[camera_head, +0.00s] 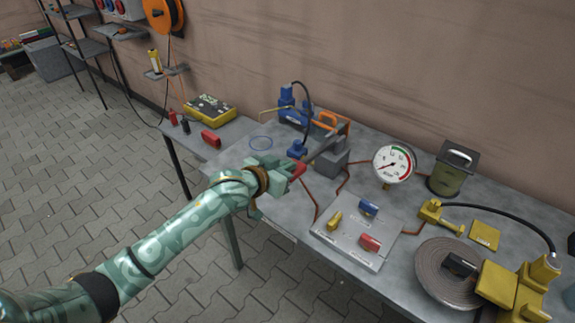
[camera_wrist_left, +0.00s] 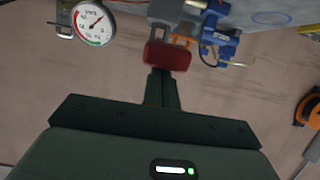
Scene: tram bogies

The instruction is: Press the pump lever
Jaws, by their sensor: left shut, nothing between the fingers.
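The pump lever (camera_head: 325,142) is a dark grey bar with a red grip at its near end, rising beside a grey block and an orange bracket on the workbench. My left gripper (camera_head: 289,170) is shut and empty, with its fingertips at the red grip. In the left wrist view the shut fingers (camera_wrist_left: 160,84) reach to the red grip (camera_wrist_left: 167,56), which covers the tips. I cannot tell whether they touch it. The round pressure gauge (camera_head: 394,163) stands right of the lever and also shows in the left wrist view (camera_wrist_left: 94,23). My right gripper is not in view.
A grey panel (camera_head: 335,249) with yellow, blue and red handles lies in front of the gauge. A blue pump unit (camera_head: 291,112) stands behind the lever. A grey disc and yellow parts (camera_head: 511,287) are at the right.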

